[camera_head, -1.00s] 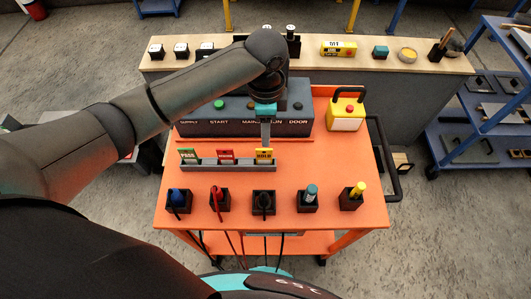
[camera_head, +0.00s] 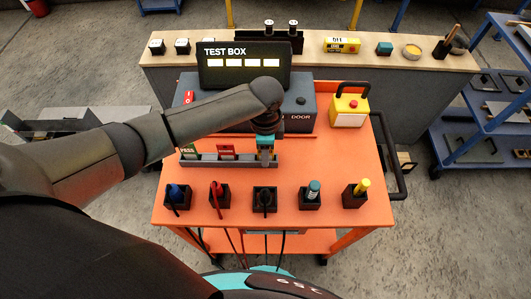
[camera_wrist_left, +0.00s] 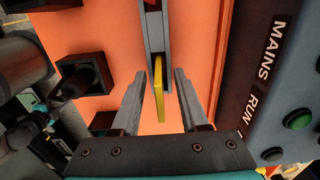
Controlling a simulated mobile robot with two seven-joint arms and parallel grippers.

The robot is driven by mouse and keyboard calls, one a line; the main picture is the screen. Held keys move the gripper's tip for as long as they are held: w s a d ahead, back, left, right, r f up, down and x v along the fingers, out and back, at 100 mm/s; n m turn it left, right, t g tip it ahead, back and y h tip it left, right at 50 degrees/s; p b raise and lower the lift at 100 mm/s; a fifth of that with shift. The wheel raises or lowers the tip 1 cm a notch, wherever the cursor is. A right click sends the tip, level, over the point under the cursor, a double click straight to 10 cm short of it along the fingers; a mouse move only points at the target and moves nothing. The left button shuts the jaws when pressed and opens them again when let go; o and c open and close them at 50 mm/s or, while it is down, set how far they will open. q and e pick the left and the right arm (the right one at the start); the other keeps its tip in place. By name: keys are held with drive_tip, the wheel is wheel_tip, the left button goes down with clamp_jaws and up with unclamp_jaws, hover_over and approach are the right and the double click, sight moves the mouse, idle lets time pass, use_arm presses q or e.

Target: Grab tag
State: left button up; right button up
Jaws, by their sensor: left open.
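A grey tag rack (camera_head: 205,163) lies on the orange cart top, holding a green PASS tag (camera_head: 188,152), a red tag (camera_head: 226,152) and a yellow tag at its right end. My left gripper (camera_head: 265,157) is over the right end and mostly hides the yellow tag in the head view. In the left wrist view, the yellow tag (camera_wrist_left: 158,88) stands edge-on in the rack (camera_wrist_left: 153,35). The open fingers of my left gripper (camera_wrist_left: 160,75) lie on either side of it, with visible gaps. My right gripper is not in view.
Behind the rack stands the test box (camera_head: 245,68) with a lit screen and buttons. Several black holders with tools, including a yellow-handled one (camera_head: 361,186), line the cart's front. A yellow case (camera_head: 348,112) stands at the right. Orange surface (camera_head: 330,155) right of the rack is clear.

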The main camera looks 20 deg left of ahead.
use_arm(q)
clamp_jaws()
drive_tip(key=shift+r, duration=0.1)
idle(0.7)
